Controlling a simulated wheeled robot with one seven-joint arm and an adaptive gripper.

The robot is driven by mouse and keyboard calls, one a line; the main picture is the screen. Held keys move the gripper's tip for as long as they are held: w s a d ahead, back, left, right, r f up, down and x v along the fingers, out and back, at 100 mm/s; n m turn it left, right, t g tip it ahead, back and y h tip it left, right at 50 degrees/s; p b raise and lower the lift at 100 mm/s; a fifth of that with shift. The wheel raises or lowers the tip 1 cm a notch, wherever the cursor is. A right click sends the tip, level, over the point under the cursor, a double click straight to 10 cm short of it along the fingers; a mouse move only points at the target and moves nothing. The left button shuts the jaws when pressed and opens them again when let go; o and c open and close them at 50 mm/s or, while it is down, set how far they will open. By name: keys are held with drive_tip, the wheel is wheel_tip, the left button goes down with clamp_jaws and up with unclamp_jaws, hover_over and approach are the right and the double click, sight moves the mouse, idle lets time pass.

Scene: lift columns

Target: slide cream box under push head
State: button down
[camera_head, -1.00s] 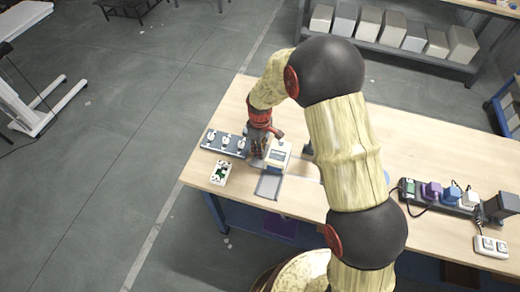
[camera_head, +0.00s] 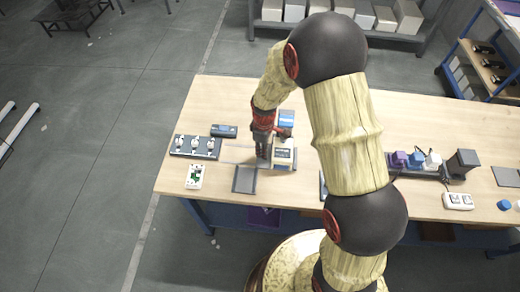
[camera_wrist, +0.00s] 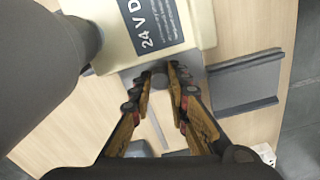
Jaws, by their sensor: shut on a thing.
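The cream box (camera_head: 284,157) is on the bench, right of my gripper (camera_head: 264,152) in the head view. In the wrist view the cream box (camera_wrist: 196,16) fills the top, with a dark "24 V D…" label. My gripper (camera_wrist: 162,72) is shut at the box's near edge, around a small grey piece (camera_wrist: 160,82) that seems to belong to the box. A blue-topped device (camera_head: 286,118) stands just behind the box; my arm partly hides this area. I cannot make out the push head for certain.
A dark grey tray (camera_head: 244,180) lies in front and to the left; it also shows in the wrist view (camera_wrist: 246,83). A strip with several round parts (camera_head: 195,146), a small dark device (camera_head: 224,130) and a white card (camera_head: 194,176) lie further left. Plugs and a dark block (camera_head: 463,162) stand right.

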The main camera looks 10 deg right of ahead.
drive_tip(key=c, duration=1.8)
unclamp_jaws()
drive_tip(key=shift+s+d, duration=0.1)
drive_tip(key=shift+d, duration=0.25)
drive_tip(key=shift+c, duration=0.2)
drive_tip(key=shift+o, duration=0.8)
drive_tip(key=shift+a, duration=0.1)
wheel_tip(320, 180, up, 12)
